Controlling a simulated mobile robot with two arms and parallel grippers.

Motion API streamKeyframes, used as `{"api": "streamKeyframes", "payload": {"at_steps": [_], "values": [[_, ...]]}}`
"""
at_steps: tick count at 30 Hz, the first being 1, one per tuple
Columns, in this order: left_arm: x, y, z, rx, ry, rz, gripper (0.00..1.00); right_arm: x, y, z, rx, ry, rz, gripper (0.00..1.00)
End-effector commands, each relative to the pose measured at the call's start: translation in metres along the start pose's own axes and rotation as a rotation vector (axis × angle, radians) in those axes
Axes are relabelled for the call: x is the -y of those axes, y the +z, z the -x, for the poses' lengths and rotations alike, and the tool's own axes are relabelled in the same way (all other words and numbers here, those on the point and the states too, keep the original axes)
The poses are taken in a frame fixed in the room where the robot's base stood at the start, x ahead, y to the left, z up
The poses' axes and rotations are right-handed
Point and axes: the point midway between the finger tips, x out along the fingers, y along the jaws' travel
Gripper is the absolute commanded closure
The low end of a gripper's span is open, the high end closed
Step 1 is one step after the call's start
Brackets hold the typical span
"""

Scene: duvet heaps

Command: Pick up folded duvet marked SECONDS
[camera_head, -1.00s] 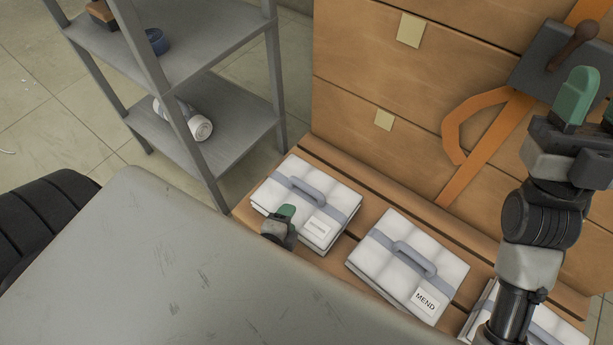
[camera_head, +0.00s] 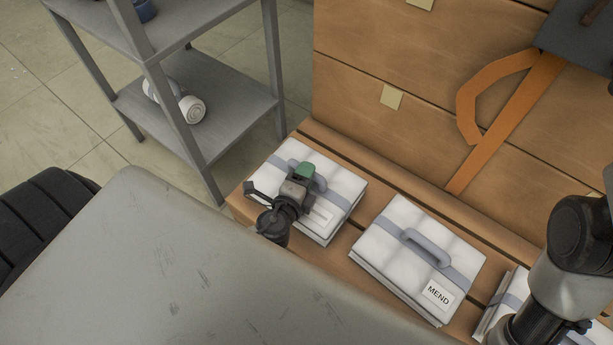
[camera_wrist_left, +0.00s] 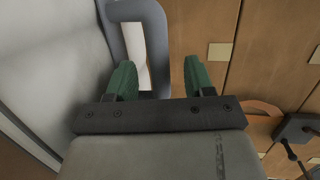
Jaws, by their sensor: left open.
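The leftmost folded white duvet (camera_head: 345,188) lies on the wooden bench, with a grey strap, a grey handle and a label (camera_head: 320,215). The label is partly covered by my left gripper and too small to read surely. My left gripper (camera_head: 306,172) is over this duvet at its handle, green fingers open. In the left wrist view the handle (camera_wrist_left: 159,50) shows between the two green fingers, one finger over the handle's opening; I cannot tell whether they touch. My right arm shows at the right edge, its gripper outside the view.
A duvet marked MEND (camera_head: 390,235) lies to the right, and another duvet (camera_head: 497,306) is partly behind my right arm. A wooden drawer front (camera_head: 400,60) with an orange strap (camera_head: 500,130) stands behind. A grey shelf (camera_head: 222,100) holding a white roll (camera_head: 190,108) stands left.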

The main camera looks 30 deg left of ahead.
Motion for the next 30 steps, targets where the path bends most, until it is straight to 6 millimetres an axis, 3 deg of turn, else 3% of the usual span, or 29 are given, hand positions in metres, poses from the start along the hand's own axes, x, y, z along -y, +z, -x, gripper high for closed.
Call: {"api": "streamKeyframes", "payload": {"at_steps": [6,16,26,30], "values": [[-0.001,0.001,-0.033,-0.001,-0.003,-0.002,0.47,0.001,-0.004,-0.002,-0.025,-0.009,0.003,0.57],[0.000,0.001,-0.040,0.000,0.000,0.000,0.49,0.002,-0.004,-0.005,-0.027,-0.013,0.004,0.57],[0.000,0.001,-0.039,0.000,0.000,0.000,0.99,0.001,-0.004,-0.005,-0.030,-0.012,0.004,0.57],[-0.001,0.001,-0.039,0.000,0.000,-0.001,1.00,0.001,-0.004,-0.005,-0.031,-0.011,0.004,0.57]]}}
